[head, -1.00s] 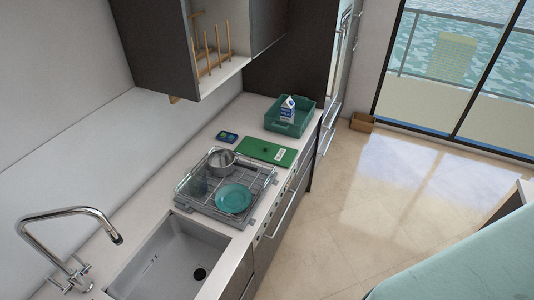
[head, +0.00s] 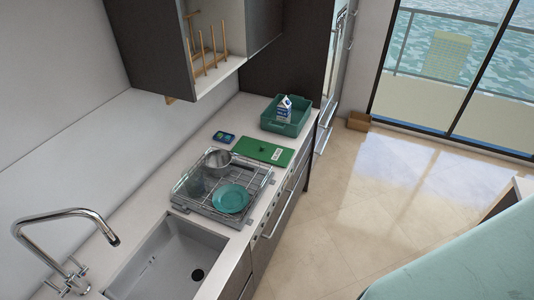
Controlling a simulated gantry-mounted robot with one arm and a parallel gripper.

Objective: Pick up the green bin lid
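The green bin lid (head: 263,151) is a flat green panel with a small white label near its right end. It lies on the white counter between the dish rack and the teal bin. The teal bin (head: 287,116) stands just behind it at the far end of the counter, with a blue and white carton (head: 284,107) in it. My gripper is not in view, so its state does not show.
A wire dish rack (head: 190,206) holds a teal plate (head: 231,198) and a metal pot (head: 217,160). A small blue item (head: 223,137) lies left of the lid. The sink (head: 160,270) and tap (head: 65,213) are nearer. An open cabinet (head: 225,70) overhangs the counter.

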